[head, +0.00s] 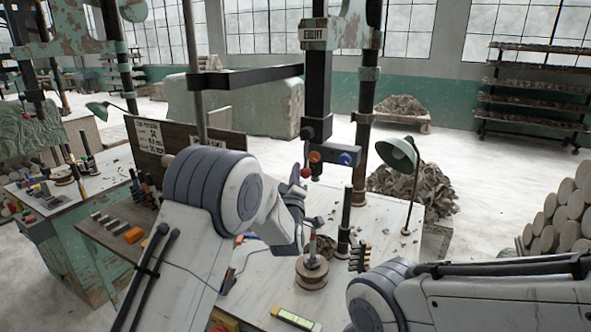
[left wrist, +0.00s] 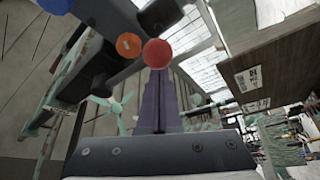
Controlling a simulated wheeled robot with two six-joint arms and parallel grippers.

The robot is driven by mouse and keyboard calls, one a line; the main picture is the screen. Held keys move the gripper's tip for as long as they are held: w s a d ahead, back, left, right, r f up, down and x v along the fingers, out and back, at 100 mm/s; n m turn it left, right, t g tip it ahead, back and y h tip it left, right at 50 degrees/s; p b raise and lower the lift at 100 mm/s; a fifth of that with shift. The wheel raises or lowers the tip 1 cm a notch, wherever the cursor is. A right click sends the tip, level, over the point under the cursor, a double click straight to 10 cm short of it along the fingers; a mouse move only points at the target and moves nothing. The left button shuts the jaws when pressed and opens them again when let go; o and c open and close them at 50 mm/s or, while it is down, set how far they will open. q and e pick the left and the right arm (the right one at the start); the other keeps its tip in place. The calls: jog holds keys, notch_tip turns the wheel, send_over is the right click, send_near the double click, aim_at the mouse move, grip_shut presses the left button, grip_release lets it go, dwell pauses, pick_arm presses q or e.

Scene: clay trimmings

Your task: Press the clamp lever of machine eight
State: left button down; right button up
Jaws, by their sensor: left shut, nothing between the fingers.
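A tall press (head: 318,95) with a lettered plate on top, hard to read, stands at the worktable's back. A red ball knob (head: 306,172), apparently a lever's end, hangs by the press's lower block; it also shows in the left wrist view (left wrist: 157,53). Beside it are an orange button (head: 314,157) and a blue button (head: 346,158). My left gripper (head: 297,175) is shut and empty, fingers pointing up close to the red ball. In the left wrist view the closed fingertips (left wrist: 160,90) lie just below the ball; contact cannot be told. My right gripper is out of view.
A round wooden piece with a metal post (head: 312,271), a dark upright rod (head: 345,225) and a green lamp (head: 397,153) stand on the white table (head: 378,235). A level (head: 296,319) lies in front. A notice board (head: 180,145) stands left.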

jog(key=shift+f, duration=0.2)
pick_arm(q)
jog(key=shift+s+d+n+b, duration=0.1)
jog(key=shift+d+n+b, duration=0.2)
jog(key=shift+n+b, duration=0.15)
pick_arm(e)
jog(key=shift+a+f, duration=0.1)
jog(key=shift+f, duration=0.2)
